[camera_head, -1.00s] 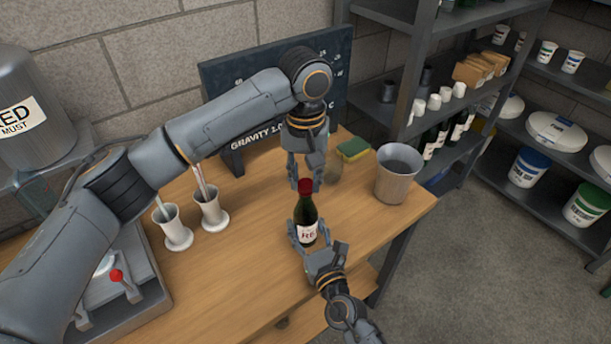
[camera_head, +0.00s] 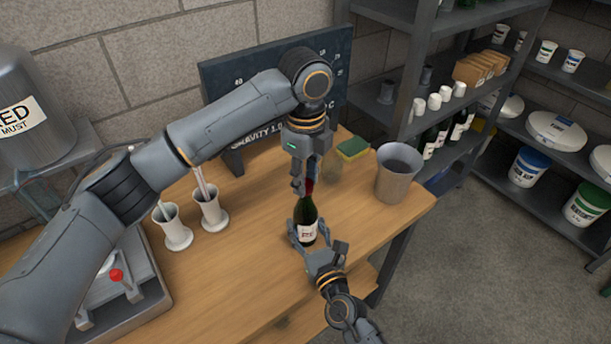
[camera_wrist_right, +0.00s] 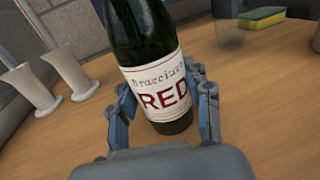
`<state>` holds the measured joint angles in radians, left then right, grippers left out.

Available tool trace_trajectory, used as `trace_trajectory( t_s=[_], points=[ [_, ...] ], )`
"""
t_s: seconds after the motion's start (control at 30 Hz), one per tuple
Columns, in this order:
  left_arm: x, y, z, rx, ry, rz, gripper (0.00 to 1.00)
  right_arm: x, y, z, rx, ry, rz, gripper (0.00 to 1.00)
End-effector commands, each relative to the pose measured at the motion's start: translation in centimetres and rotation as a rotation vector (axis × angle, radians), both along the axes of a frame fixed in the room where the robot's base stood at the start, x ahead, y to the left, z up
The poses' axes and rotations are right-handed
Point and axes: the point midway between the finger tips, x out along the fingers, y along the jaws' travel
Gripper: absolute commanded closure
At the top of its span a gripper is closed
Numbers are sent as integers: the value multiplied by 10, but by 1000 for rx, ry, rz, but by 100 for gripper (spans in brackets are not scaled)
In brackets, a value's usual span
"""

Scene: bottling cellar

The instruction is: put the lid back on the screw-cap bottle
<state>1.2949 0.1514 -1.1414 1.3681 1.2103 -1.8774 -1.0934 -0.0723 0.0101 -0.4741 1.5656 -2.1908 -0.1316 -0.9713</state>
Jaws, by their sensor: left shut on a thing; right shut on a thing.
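A dark green bottle (camera_head: 306,212) with a white label reading RED stands upright on the wooden table. It also shows in the right wrist view (camera_wrist_right: 148,35), where its top is out of frame. A red lid (camera_head: 310,187) sits at the top of the bottle's neck, partly hidden by my left gripper. My left gripper (camera_head: 304,187) points down from above and is shut on the lid. My right gripper (camera_head: 307,236) is shut around the lower body of the bottle, with a finger on each side. Whether the lid is fully seated cannot be told.
A grey bucket (camera_head: 397,174) stands right of the bottle, near the table's edge. Two white cylinders (camera_head: 210,208) stand to the left. A dark board (camera_head: 236,90) stands at the back.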

Motion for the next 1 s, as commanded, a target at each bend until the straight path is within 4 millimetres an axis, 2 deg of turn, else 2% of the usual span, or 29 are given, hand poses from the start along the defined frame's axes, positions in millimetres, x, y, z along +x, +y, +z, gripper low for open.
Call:
trace_trajectory(
  t_s=[0.2, 0.33, 0.47, 0.5, 0.6, 1.0],
  points=[
    [1, 1, 0, 1, -2, -435, 100, 0, 0, 0, 0, 1, 0, 100],
    [1, 1, 0, 1, -2, -632, 100, 0, 0, 0, 0, 1, 0, 100],
    [1, 1, 0, 1, -2, -618, 100, 0, 0, 0, -1, 1, 0, 100],
    [1, 1, 0, 1, -2, -617, 68, 0, 0, 0, -1, 1, 0, 100],
    [1, 1, 0, 1, -2, -617, 49, 0, 0, 0, -1, 1, 0, 100],
    [1, 0, 6, 0, -3, -616, 49, 0, 0, 0, 0, 1, 0, 100]
  ],
)
